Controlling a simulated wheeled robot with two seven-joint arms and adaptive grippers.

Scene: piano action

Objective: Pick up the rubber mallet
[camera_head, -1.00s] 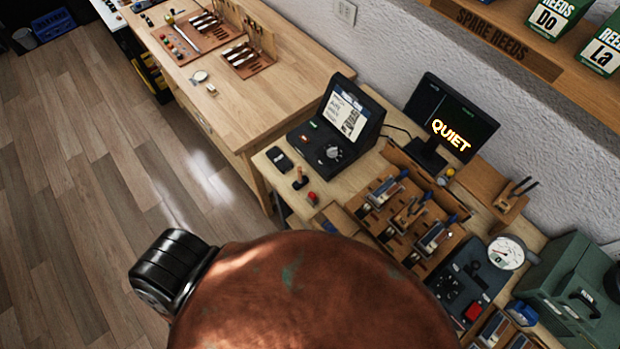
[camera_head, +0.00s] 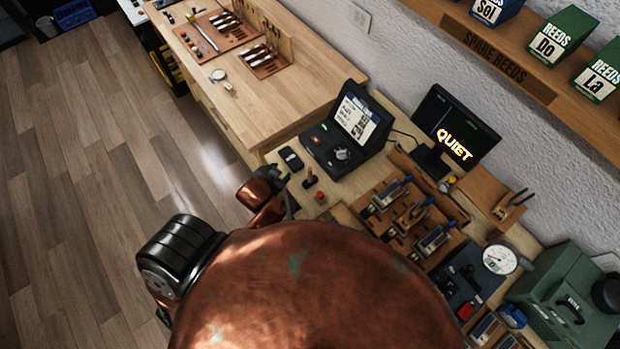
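I cannot pick out the rubber mallet for certain. A small dark item with a tan upright handle (camera_head: 310,177) stands near the front left of the workbench (camera_head: 285,148); it is too small to name. A red-topped piece (camera_head: 320,197) is just in front of it. My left gripper (camera_head: 291,204) shows as a small dark shape at the end of a copper arm link, at the bench's front left edge, close to these two items. Its fingers are mostly hidden and too small to read. My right gripper is not in view.
A black device with a lit screen (camera_head: 345,130) and a monitor reading QUIET (camera_head: 453,130) stand behind. The floor (camera_head: 90,200) at left is clear.

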